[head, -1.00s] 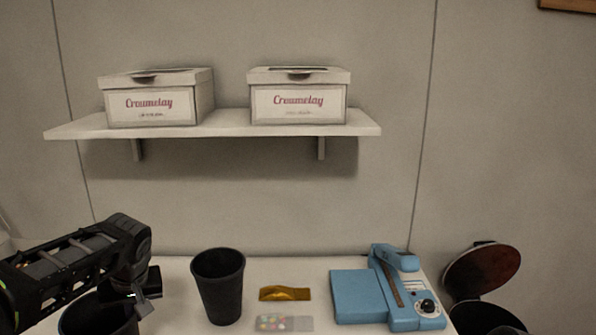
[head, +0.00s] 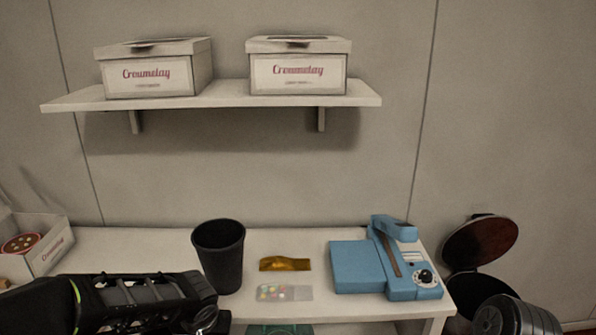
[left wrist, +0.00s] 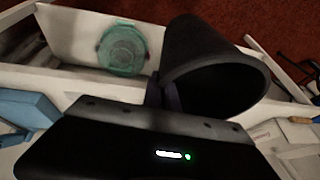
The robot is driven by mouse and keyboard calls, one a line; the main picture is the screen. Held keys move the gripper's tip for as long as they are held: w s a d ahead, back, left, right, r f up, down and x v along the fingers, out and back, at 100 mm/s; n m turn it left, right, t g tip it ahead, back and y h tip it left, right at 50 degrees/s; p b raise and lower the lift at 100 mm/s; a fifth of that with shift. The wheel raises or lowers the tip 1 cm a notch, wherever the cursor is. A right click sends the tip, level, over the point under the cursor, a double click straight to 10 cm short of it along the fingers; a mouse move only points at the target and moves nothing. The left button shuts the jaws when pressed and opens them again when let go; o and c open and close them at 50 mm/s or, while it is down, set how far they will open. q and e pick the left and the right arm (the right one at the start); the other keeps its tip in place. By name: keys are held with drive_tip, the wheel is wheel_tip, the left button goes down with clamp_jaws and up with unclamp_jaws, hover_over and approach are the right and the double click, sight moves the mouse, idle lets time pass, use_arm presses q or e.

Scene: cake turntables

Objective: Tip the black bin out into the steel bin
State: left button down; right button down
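The black bin (left wrist: 203,50) shows in the left wrist view, with its dark open mouth toward the lower right. My left gripper (left wrist: 163,92) is shut on its rim; the inside is too dark to tell contents. The head view does not show this bin; my left gripper (head: 207,318) is at the bottom edge there, low in front of the table. A bin with a raised reddish-brown lid (head: 480,241), seemingly the steel bin, stands right of the table; its dark opening (head: 478,286) shows and its lower body is hidden. My right gripper is not in view.
Another black tapered container (head: 219,262) stands upright on the white table (head: 130,245). Beside it are a gold packet (head: 285,264), a bead packet (head: 285,293) and a blue sealer (head: 385,265). Grey ridged round objects (head: 515,317) are at lower right. A teal round item (left wrist: 122,48) lies in a white drawer.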

use_arm(q)
drive_tip(key=f, duration=0.5)
drive_tip(key=s+f, duration=0.1)
drive_tip(key=f, duration=0.1)
drive_tip(key=shift+a+f, duration=0.35)
drive_tip(key=shift+f, duration=0.05)
wheel_tip(320, 180, down, 6)
drive_tip(key=s, duration=0.2)
drive_tip(key=shift+s+d, duration=0.35)
drive_tip(key=shift+d, duration=0.1)
